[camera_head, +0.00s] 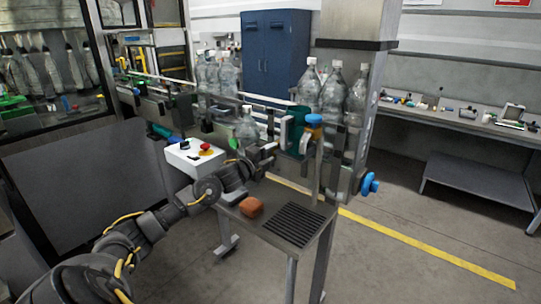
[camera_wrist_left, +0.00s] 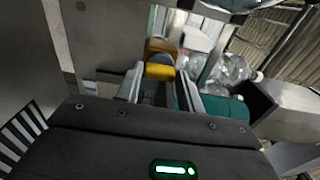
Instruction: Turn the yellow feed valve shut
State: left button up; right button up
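The yellow valve handle (camera_wrist_left: 160,71) shows in the left wrist view, straight ahead of my left gripper (camera_wrist_left: 160,82). A darker yellow part (camera_wrist_left: 160,46) sits just behind it. The two fingers are apart, one on each side of the handle's near end; I cannot tell whether either touches it. In the head view my left gripper (camera_head: 268,154) reaches right toward the machine's front, beside the teal cylinder (camera_head: 297,132). I cannot clearly pick out the yellow handle there. My right gripper is not in view.
A white control box (camera_head: 194,157) with a red button stands left of the gripper. Clear bottles (camera_head: 333,92) stand on the line behind.

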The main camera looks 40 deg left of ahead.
pick_arm(q)
jog(key=o, duration=0.3)
jog(key=shift+o, duration=0.2)
jog(key=s+b, duration=0.3)
jog(key=s, duration=0.7)
jog(key=shift+s+d, duration=0.15)
jog(key=shift+s, duration=0.25)
